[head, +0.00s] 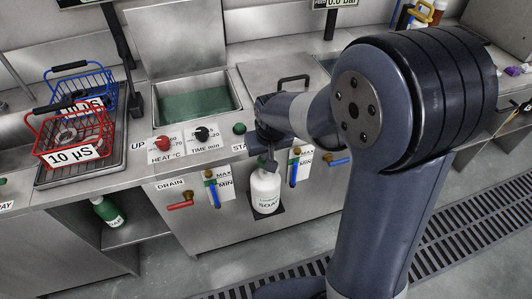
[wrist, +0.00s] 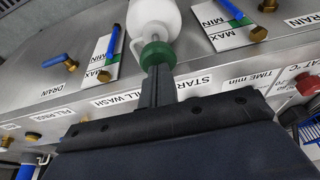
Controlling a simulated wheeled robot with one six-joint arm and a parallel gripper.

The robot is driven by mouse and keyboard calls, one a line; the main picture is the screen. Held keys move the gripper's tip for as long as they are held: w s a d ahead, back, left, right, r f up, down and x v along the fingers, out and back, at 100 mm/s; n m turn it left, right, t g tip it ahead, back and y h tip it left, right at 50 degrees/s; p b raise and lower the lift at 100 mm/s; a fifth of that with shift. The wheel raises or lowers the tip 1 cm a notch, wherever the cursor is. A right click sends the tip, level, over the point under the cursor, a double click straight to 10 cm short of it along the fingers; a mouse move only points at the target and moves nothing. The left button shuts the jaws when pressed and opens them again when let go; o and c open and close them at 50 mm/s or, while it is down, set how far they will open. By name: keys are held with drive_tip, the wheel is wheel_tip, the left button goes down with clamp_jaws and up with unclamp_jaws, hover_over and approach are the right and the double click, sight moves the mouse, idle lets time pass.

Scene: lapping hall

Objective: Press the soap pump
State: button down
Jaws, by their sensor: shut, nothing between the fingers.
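The soap bottle (head: 265,193) is white with a label and stands upright in a dark holder on the front of the steel wash bench. My gripper (head: 270,162) is directly above it, pointing down, and hides most of the pump top. Nothing is held between the fingers.
Blue valve levers (head: 293,171) and a red drain lever (head: 180,206) flank the bottle on the panel. A red knob (head: 162,143) and black knob (head: 202,134) sit on the bench edge. A red basket (head: 66,134) stands at left. The floor grating (head: 440,240) is clear.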

drive_tip(key=shift+f, duration=0.2)
wheel_tip(320, 180, down, 3)
drive_tip(key=shift+r+b, duration=0.1)
drive_tip(key=shift+b, duration=1.05)
drive_tip(key=shift+s, duration=0.15)
drive_tip(key=shift+r, duration=0.15)
drive_tip(key=shift+r+p, duration=0.35)
drive_tip(key=shift+p, duration=0.15)
wheel_tip(320, 180, up, 4)
drive_tip(key=p, duration=0.3)
drive_tip(key=v, duration=0.9)
drive_tip(key=shift+r, duration=0.2)
drive_tip(key=shift+s, duration=0.1)
